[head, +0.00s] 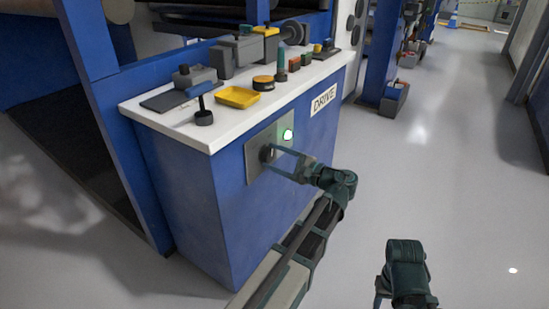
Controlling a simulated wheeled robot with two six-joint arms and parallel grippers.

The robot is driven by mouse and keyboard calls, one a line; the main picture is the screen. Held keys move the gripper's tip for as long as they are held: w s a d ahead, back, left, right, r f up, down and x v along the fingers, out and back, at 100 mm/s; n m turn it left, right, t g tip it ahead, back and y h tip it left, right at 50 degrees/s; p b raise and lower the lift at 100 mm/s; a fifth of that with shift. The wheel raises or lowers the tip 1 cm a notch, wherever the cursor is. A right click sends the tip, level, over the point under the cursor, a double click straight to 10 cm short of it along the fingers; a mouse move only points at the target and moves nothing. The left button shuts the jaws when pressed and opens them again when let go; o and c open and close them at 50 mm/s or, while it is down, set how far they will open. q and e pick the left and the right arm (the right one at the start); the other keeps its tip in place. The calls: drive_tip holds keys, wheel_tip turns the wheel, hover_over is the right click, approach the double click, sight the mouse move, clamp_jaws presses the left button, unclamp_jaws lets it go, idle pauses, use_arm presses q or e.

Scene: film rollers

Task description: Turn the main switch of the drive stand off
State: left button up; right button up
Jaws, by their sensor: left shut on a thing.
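The drive stand (190,190) is a blue cabinet with a white top and a DRIVE label (323,100) on its front. A grey switch plate (256,172) is on the front face below the label. A lamp (288,134) on the plate glows green. My left gripper (270,155) reaches the plate and is shut on the dark main switch knob (265,153). The fingers partly hide the knob, so its exact angle is hard to tell. My right arm shows at the lower right; its fingertips are not clearly visible.
Blue machine frame posts stand at left. The grey floor (450,170) is open to the right.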

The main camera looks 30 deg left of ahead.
use_arm(q)
drive_tip(key=n, duration=0.4)
drive_tip(key=shift+n, duration=0.3)
drive_tip(key=shift+r+n, duration=0.1)
drive_tip(key=shift+n, duration=1.9)
drive_tip(key=o, duration=1.4)
drive_tip(key=d, duration=0.9)
drive_tip(key=s+d, duration=0.1)
drive_tip(key=d, duration=0.4)
